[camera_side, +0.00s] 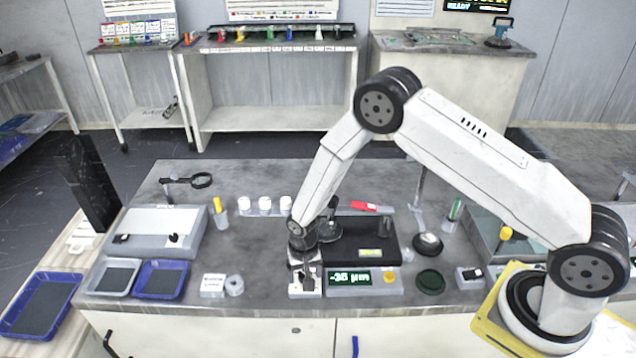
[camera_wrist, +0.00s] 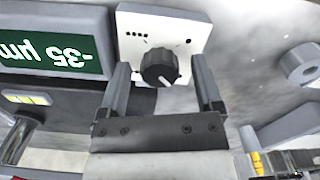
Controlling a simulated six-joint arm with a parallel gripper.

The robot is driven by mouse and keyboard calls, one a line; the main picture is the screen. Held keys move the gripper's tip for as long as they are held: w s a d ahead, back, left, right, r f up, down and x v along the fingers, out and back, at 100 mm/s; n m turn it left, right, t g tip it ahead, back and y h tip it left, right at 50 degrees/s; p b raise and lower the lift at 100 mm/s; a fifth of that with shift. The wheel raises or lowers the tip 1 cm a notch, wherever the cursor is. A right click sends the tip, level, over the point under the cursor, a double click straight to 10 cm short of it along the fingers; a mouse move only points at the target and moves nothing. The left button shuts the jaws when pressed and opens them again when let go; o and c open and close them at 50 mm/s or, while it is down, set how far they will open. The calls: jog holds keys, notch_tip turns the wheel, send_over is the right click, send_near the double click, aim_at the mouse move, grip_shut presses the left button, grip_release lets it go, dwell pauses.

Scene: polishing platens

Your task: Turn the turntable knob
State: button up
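The turntable knob (camera_wrist: 160,67) is a dark round knob with a pale pointer line on a small white control box (camera_wrist: 190,28). In the side view the white box (camera_side: 298,291) stands at the front edge of the bench, and my gripper hides much of it. My gripper (camera_wrist: 162,76) is open, with one finger on each side of the knob in the wrist view. A gap shows between the knob and each finger. My gripper (camera_side: 304,266) points down over the box in the side view. I cannot tell how far the fingertips reach down beside the knob.
A green display (camera_side: 350,278) reading about -35 µm sits just right of the box, before a black platen unit (camera_side: 350,245). A white ring (camera_side: 234,285) and a labelled block (camera_side: 212,285) stand to the left. Blue trays (camera_side: 161,280) lie further left.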

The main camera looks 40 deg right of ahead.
jog(key=shift+r, duration=0.1)
jog(key=shift+r, duration=3.8)
jog(key=shift+s+d+r, duration=0.15)
jog(key=shift+r, duration=0.35)
jog(key=s+d+r+n+t, duration=0.1)
jog(key=s+d+r+n, duration=0.2)
jog(key=s+r, duration=0.4)
jog(key=s+d+r+n+t, duration=0.1)
jog(key=s+d+r+n, duration=0.2)
jog(key=s+r, duration=0.5)
jog(key=shift+s+d+r+t, duration=0.15)
jog(key=shift+s+d+t, duration=0.15)
jog(key=shift+s+d, duration=0.25)
jog(key=shift+w, duration=0.15)
